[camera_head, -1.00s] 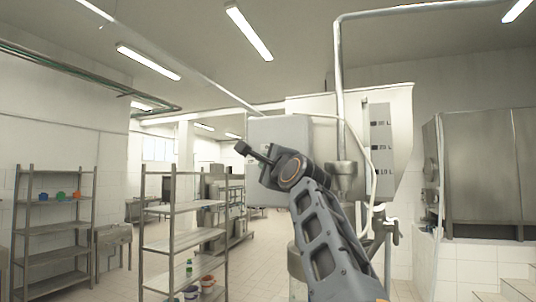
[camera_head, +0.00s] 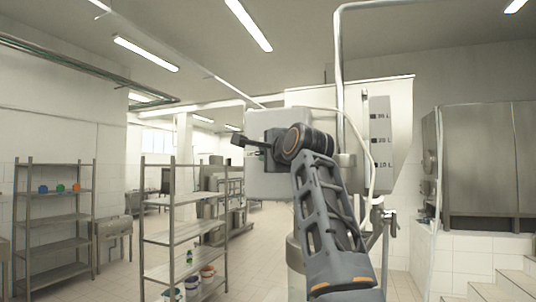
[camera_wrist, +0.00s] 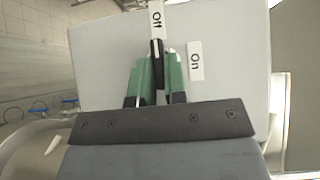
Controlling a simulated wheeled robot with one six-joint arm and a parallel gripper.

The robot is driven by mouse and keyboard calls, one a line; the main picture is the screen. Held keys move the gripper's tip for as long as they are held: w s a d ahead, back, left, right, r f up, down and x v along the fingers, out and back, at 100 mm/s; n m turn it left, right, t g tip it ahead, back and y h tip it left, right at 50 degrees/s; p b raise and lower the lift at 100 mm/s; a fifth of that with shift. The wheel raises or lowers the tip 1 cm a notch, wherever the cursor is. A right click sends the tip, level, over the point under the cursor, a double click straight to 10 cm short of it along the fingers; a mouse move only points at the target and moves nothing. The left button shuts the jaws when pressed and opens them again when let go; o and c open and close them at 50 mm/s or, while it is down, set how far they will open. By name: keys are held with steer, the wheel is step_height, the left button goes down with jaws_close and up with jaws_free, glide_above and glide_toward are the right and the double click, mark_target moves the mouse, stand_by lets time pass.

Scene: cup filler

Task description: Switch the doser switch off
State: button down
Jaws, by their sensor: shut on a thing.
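The doser switch (camera_wrist: 157,50) is a narrow black lever on a pale grey control box (camera_wrist: 105,60). In the wrist view it stands between the green fingers of my gripper (camera_wrist: 158,66), which is shut on it. The lever's tip lies at the "Off" label (camera_wrist: 156,17); the "On" label (camera_wrist: 195,61) is to the right. The control box also shows in the head view (camera_head: 272,188), beside the large pale hopper. My arm reaches up to it there, and the switch cannot be made out.
A hopper (camera_head: 405,110) with volume marks stands behind my arm, with a pipe (camera_head: 338,70) and hose close by. Metal shelves (camera_head: 185,236) stand to the left, with buckets low down. Steps (camera_head: 490,290) are at the right. Open floor lies between the shelves.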

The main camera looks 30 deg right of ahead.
steer(key=c, duration=1.2)
jaws_free()
steer(key=shift+o, duration=0.2)
steer(key=s+b, duration=0.4)
steer(key=s, duration=0.9)
steer(key=shift+s+a, duration=0.3)
steer(key=shift+s, duration=0.1)
steer(key=w+a+f+n+g, duration=0.2)
steer(key=f+n+g, duration=0.15)
steer(key=f, duration=0.85)
steer(key=w+a+f+n+g, duration=0.3)
steer(key=f+n, duration=0.1)
steer(key=f, duration=0.8)
steer(key=s+a+f+n+g, duration=0.2)
steer(key=s+f+n, duration=0.1)
steer(key=f, duration=0.7)
steer(key=s+a+f+n+g, duration=0.2)
steer(key=s+f+n, duration=0.2)
steer(key=f, duration=0.7)
steer(key=s+a+f+n+g, duration=0.1)
steer(key=s+f, duration=0.4)
steer(key=f, duration=0.6)
steer(key=n+g, duration=0.1)
steer(key=n, duration=0.1)
steer(key=shift+s+a+n+y, duration=0.2)
steer(key=shift+a+n+y, duration=0.1)
steer(key=shift+a+n, duration=0.1)
